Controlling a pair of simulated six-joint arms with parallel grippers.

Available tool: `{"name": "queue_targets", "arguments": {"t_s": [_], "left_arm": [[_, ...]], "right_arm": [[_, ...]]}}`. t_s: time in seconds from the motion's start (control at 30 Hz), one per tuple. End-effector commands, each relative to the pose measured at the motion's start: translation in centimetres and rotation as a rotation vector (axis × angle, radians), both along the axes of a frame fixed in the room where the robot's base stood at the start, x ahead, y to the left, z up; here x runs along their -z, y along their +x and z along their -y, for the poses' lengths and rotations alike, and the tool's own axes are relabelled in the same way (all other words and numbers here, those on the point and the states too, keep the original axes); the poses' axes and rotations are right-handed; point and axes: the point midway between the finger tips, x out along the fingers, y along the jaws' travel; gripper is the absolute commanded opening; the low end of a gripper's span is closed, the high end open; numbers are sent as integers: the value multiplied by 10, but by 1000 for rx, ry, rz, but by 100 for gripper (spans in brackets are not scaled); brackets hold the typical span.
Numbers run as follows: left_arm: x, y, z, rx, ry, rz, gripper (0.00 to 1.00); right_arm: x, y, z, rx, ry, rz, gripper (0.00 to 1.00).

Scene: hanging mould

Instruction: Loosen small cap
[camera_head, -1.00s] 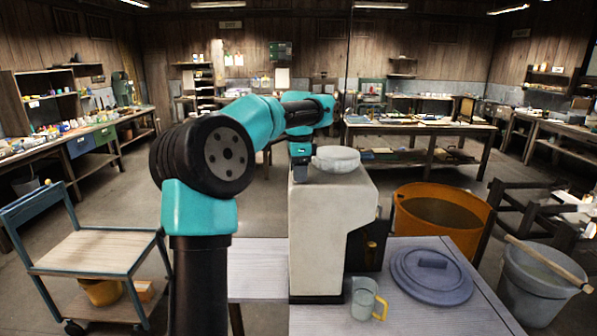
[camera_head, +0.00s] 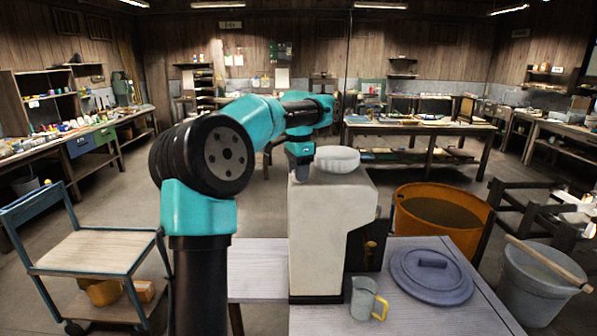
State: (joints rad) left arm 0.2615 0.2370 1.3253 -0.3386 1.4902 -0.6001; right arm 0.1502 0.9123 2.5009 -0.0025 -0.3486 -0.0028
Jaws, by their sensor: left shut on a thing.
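A tall white machine body (camera_head: 317,235) stands on the table and has a pale round lid (camera_head: 338,159) on top. My left arm reaches over from the left, with its wrist above the machine's top. My left gripper (camera_head: 301,174) points down at the left edge of the top, beside the lid. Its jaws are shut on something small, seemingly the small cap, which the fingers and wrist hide. My right gripper is not in view.
A glass mug (camera_head: 362,300) with a yellow handle stands at the machine's foot. A blue-grey round lid (camera_head: 431,277) lies on the table to the right. An orange tub (camera_head: 440,215) and a grey bucket (camera_head: 540,285) stand beyond the table.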

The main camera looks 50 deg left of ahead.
Motion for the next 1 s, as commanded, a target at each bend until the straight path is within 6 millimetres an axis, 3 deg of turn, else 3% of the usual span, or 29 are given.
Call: {"name": "queue_targets", "arguments": {"t_s": [1.0], "left_arm": [[-1,0,1,-913,1,1,20]], "right_arm": [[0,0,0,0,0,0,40]]}}
